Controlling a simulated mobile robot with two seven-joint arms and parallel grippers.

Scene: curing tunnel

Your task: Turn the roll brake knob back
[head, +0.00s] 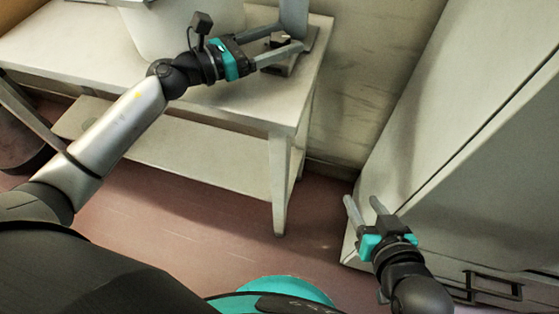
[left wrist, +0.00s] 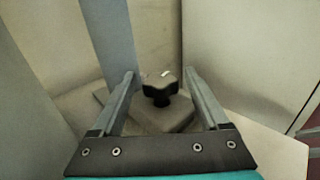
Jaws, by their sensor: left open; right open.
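The roll brake knob is a dark lobed knob with a small white mark on its grey top; in the left wrist view the knob (left wrist: 160,94) stands on a grey base block (left wrist: 165,119). My left gripper (left wrist: 162,76) is open, with one finger on each side of the knob and visible gaps between. In the head view my left gripper (head: 289,40) is over the right end of the table, and its fingers partly hide the knob (head: 278,40). My right gripper (head: 362,200) is open and empty, low beside the grey cabinet.
The pale table (head: 230,102) has a lower shelf (head: 160,145). A large light-coloured round body (head: 175,30) stands on it behind my left wrist. A grey upright post (head: 295,15) rises beside the knob. The tall grey cabinet (head: 460,120) fills the right. Reddish floor (head: 230,215) is clear between.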

